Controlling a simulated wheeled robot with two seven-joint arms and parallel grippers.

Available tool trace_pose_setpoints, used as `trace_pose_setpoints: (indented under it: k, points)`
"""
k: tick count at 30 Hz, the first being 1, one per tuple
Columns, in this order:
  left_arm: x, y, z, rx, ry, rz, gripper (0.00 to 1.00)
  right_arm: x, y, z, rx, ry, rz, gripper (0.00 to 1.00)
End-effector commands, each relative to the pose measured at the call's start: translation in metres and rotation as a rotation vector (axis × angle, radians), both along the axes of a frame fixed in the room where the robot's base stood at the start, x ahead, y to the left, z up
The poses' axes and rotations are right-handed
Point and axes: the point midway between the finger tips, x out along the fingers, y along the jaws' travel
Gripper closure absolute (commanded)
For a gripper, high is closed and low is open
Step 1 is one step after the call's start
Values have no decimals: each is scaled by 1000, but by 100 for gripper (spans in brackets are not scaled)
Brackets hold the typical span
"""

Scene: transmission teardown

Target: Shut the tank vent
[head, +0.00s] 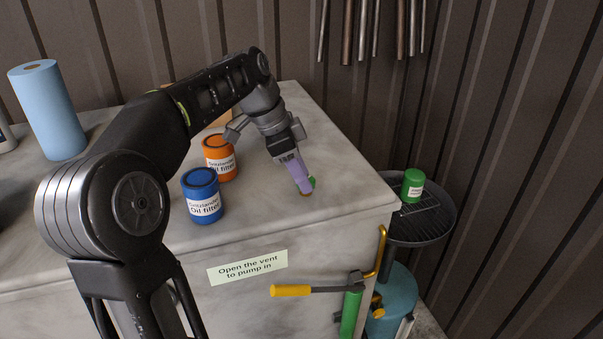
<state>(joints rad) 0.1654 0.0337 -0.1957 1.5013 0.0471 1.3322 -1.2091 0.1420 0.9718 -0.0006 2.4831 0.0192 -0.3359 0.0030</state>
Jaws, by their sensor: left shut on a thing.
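My left gripper (302,184) reaches down to the pale worktop near its front right corner. Its lavender fingers are shut on a small part there, which seems to be the tank vent (312,182). Only a sliver of green and a bit of orange at its base show beside the fingertips. The fingers hide the rest, so I cannot tell how far it is turned. A label (247,267) on the front face reads "Open the vent to pump in". My right gripper is not in view.
A blue oil filter can (202,197) and an orange one (219,157) stand left of the gripper. A blue paper roll (48,110) stands far left. A yellow-handled pump lever (291,290) is at the front. A green can (412,186) sits on a round tray (440,228).

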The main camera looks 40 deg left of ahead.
Motion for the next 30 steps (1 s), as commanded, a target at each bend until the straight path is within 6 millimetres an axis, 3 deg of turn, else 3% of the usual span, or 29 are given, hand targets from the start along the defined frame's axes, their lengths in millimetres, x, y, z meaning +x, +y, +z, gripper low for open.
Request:
trace_pose_setpoints:
  k: [20,21,27,30]
  points:
    - [0,1,0,2,1,-83,100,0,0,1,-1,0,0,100]
    - [0,1,0,2,1,-83,61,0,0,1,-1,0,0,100]
    - [0,1,0,1,0,-82,45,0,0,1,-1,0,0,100]
    - [0,1,0,1,0,-82,43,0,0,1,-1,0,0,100]
